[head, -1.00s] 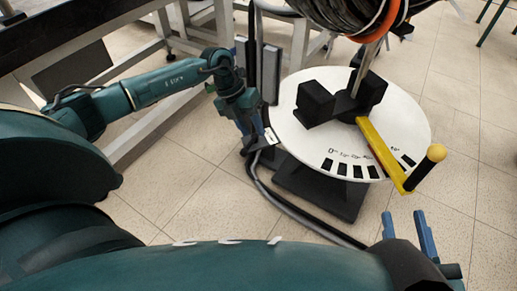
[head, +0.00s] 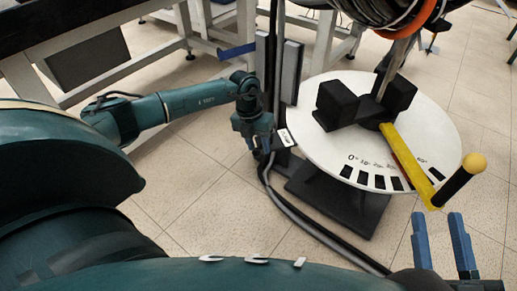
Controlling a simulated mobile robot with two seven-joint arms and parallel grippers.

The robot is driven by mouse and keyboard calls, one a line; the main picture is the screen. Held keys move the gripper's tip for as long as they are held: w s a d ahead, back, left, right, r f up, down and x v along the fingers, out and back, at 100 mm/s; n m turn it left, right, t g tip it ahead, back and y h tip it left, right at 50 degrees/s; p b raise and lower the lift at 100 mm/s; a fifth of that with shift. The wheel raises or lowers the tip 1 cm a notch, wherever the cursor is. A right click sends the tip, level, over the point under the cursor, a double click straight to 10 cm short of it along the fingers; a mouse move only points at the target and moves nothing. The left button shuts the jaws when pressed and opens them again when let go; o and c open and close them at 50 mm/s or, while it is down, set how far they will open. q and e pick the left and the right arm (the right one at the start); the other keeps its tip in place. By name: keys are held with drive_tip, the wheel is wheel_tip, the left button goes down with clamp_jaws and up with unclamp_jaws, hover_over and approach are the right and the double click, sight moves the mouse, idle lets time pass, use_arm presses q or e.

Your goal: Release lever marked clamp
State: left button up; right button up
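A small white label (head: 285,138) stands beside my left gripper; its print is too small to read. My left gripper (head: 266,152) points down by the label, at the foot of the dark post left of the disc. Its fingers are hidden or blend into the dark parts, so I cannot tell whether it is open or holds anything. A blue bar (head: 237,50) sticks out left from the post, above the gripper. My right gripper (head: 441,240) shows two blue fingers apart, empty, below the crank's handle. No lever readably marked clamp shows.
A white disc (head: 437,145) with printed marks carries black blocks (head: 343,105) and a yellow crank arm (head: 408,160) with a black, yellow-tipped handle (head: 458,182). A cable reel (head: 370,14) hangs above. Thick cables (head: 310,237) run along the floor. Grey frames stand behind.

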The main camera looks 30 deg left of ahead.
use_arm(q)
drive_tip(key=shift+d+f, duration=0.1)
drive_tip(key=shift+f, duration=0.25)
drive_tip(key=shift+c, duration=0.3)
clamp_jaws()
